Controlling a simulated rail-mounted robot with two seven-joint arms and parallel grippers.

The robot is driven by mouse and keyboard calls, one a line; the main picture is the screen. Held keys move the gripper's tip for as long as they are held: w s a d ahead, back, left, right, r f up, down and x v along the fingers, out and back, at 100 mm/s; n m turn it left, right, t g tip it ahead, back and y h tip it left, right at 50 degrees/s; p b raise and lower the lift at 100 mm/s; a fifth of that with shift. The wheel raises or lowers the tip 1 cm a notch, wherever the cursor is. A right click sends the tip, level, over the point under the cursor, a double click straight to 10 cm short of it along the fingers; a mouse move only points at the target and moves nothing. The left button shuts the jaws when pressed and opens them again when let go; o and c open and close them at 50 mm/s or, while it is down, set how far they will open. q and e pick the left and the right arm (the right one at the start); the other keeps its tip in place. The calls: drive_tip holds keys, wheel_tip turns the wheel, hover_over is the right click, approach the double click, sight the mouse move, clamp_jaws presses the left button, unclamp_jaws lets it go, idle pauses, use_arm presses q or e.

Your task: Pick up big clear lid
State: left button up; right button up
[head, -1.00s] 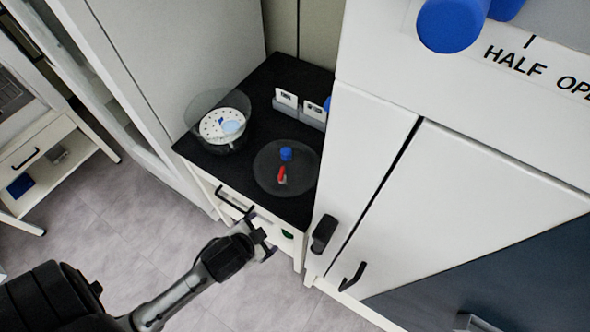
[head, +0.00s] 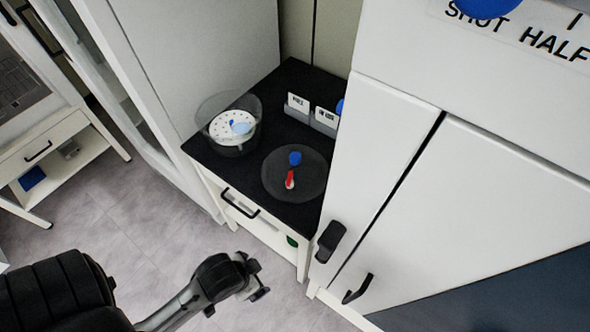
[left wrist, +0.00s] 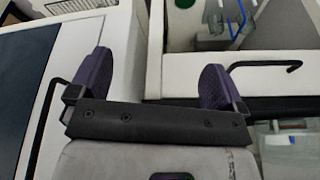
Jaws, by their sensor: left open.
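The big clear lid (head: 272,183) looks like a dark see-through disc lying flat on the black top of a low cabinet. A blue knob (head: 295,158) and a red and white part (head: 290,180) sit on it. My left gripper (head: 258,278) is in front of the cabinet, nearer to me than the lid and well apart from it. In the left wrist view its two purple-grey fingers (left wrist: 158,85) stand wide apart with nothing between them. The lid is not clearly visible there. My right gripper is in neither view.
A clear bowl (head: 235,148) with a white perforated plate stands left of the lid. Two small label holders (head: 310,113) stand behind it. A tall white cabinet (head: 400,180) rises close on the right. The cabinet's drawer handle (head: 238,203) sticks out in front. The floor in front is clear.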

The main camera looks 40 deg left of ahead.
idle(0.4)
use_arm(q)
drive_tip(key=c, duration=0.6)
